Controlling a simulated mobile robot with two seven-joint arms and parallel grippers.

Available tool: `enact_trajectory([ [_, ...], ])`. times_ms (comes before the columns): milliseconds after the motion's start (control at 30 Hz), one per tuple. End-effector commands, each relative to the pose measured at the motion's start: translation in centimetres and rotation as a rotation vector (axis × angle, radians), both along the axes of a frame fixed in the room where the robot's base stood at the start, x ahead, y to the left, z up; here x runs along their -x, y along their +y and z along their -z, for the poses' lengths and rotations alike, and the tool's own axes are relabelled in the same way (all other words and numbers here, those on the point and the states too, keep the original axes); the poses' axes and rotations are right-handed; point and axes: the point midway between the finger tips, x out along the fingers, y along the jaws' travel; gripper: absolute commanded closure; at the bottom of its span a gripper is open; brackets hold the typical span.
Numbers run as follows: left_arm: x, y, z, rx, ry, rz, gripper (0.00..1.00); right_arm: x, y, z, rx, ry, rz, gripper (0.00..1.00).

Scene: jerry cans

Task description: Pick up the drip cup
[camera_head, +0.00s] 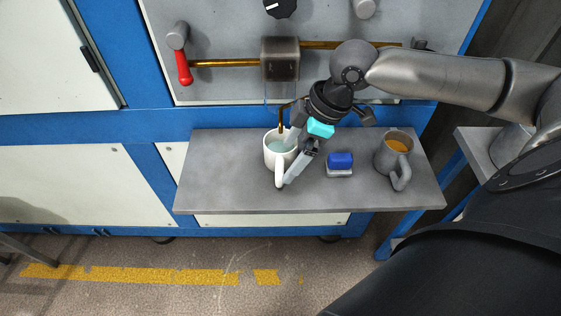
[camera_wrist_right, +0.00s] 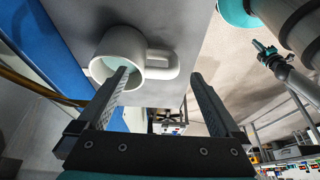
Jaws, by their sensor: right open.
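A white mug (camera_head: 271,153) with pale teal liquid stands on the grey shelf below a thin brass spout (camera_head: 281,112); I take it as the drip cup. Its handle points toward the shelf's front edge. My right gripper (camera_head: 289,162) is open at the mug's right side. In the right wrist view the mug (camera_wrist_right: 117,43) lies ahead, and its handle reaches across the gap between the open fingers (camera_wrist_right: 159,74). One finger overlaps the mug's opening; I cannot tell whether it is inside or touching. My left gripper is not in view.
A blue-topped block (camera_head: 340,164) sits right of the gripper on the grey shelf (camera_head: 235,194). A grey mug (camera_head: 391,155) with orange liquid stands farther right. Behind are a panel with a brass pipe (camera_head: 225,63) and red lever (camera_head: 184,69). The shelf's left part is clear.

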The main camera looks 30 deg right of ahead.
Motion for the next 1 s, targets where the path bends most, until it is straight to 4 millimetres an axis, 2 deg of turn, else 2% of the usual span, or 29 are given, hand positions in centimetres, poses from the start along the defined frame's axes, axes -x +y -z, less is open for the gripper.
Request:
enact_trajectory([
  [33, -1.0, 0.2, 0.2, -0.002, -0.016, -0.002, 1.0, -0.1, 0.2, 0.6, -0.001, 0.0, 0.0, 0.0],
  [133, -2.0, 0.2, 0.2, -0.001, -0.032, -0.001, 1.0, -0.2, 0.3, 1.0, 0.0, 0.0, 0.0, 0.0],
  [367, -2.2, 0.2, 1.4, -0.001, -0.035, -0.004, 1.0, -0.9, 1.4, 3.8, -0.004, 0.0, -0.001, 0.0],
  [500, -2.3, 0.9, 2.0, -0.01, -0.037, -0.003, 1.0, -1.2, 1.8, 5.3, -0.001, -0.001, -0.001, 0.0],
  [800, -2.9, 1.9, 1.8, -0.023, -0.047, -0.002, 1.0, -1.3, 1.9, 5.5, 0.001, -0.001, -0.001, 0.0],
  [1000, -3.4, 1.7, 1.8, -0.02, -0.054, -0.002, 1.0, -1.3, 1.9, 5.5, 0.001, -0.001, -0.001, 0.22],
])
